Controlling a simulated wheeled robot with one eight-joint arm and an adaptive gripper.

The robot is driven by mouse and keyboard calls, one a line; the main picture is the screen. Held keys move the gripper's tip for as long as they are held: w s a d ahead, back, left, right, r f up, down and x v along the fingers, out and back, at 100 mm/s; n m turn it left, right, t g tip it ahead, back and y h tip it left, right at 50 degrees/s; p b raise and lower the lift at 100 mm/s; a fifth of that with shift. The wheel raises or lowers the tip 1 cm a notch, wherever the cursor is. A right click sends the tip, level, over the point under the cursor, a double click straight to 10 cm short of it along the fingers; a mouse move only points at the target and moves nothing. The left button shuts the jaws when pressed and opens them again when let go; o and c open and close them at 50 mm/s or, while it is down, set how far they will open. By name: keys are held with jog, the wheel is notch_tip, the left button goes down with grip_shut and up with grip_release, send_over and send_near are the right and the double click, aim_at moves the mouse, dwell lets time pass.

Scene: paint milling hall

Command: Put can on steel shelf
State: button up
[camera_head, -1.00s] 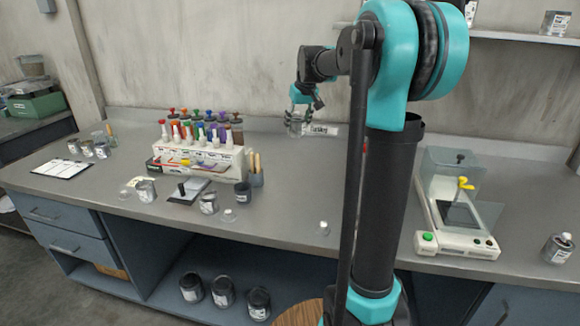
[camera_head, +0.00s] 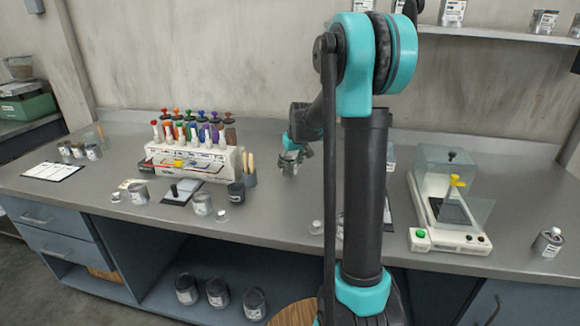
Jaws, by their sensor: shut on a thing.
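My gripper (camera_head: 293,158) is left of my arm's column, low over the middle of the grey counter. It is shut on a small grey can (camera_head: 289,168), which shows only in part below the fingers. I cannot tell whether the can touches the counter. A pale wall shelf (camera_head: 490,35) runs along the upper right and holds several cans and jars. Its left part is hidden behind my arm.
A rack of coloured bottles (camera_head: 190,160) stands left of my gripper, with small cans in front. A clear-covered machine (camera_head: 445,205) stands at right, and a can (camera_head: 547,243) near the right edge. My arm hides part of the counter.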

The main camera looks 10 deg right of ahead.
jog(key=shift+f, duration=0.5)
jog(key=shift+f, duration=0.1)
jog(key=o, duration=1.4)
